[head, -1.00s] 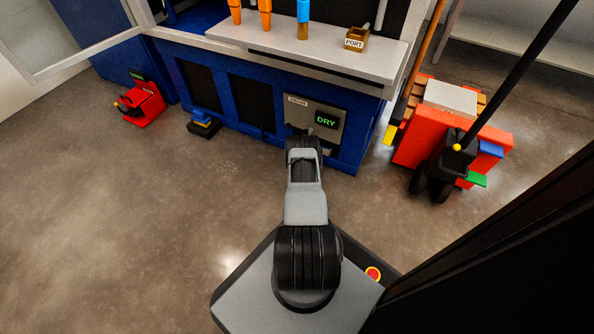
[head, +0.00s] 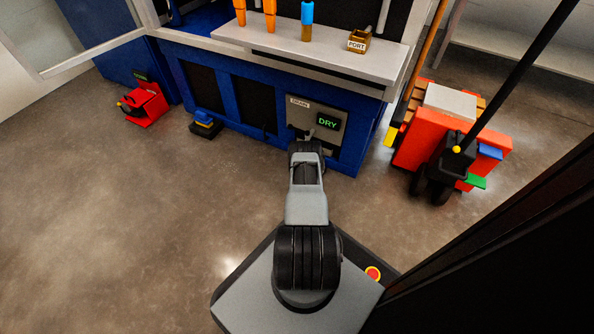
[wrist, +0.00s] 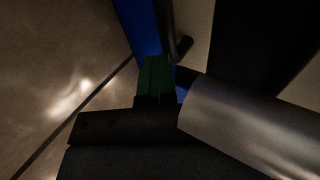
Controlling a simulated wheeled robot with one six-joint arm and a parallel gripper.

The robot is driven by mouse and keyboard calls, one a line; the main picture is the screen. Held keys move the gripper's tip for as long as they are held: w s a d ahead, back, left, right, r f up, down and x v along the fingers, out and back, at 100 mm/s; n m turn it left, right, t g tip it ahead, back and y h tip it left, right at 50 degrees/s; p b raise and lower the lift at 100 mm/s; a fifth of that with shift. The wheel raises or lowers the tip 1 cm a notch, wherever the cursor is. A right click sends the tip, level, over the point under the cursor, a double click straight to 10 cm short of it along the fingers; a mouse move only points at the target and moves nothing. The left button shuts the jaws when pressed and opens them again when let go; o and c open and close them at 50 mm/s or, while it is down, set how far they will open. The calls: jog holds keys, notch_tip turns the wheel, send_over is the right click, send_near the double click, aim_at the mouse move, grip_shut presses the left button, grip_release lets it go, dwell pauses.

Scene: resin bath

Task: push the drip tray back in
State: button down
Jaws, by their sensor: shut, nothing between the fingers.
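I cannot make out the drip tray for certain in either view. A grey panel (head: 297,114) labelled DRAIN, with a green DRY display (head: 327,122), is set low in the blue cabinet (head: 347,160). A small dark handle sticks out of the panel. My arm reaches to just in front of this panel, and its end hides the panel's lower edge and the floor below. In the wrist view my gripper (wrist: 155,75) shows as dark green fingers, shut and empty, beside a blue strip of cabinet and a pale surface. Whether it touches anything is unclear.
A red and black object (head: 144,106) stands on the floor at left, and a blue and yellow pedal (head: 206,124) by the cabinet. A red cart (head: 420,140) stands at right. A grey shelf (head: 285,52) juts above.

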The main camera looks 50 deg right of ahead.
jog(key=f+p+v, duration=0.1)
jog(key=p+v, duration=0.6)
jog(key=p, duration=0.1)
jog(key=shift+a, duration=0.5)
jog(key=shift+s, duration=0.15)
jog(key=shift+a, duration=0.1)
dwell(0.4)
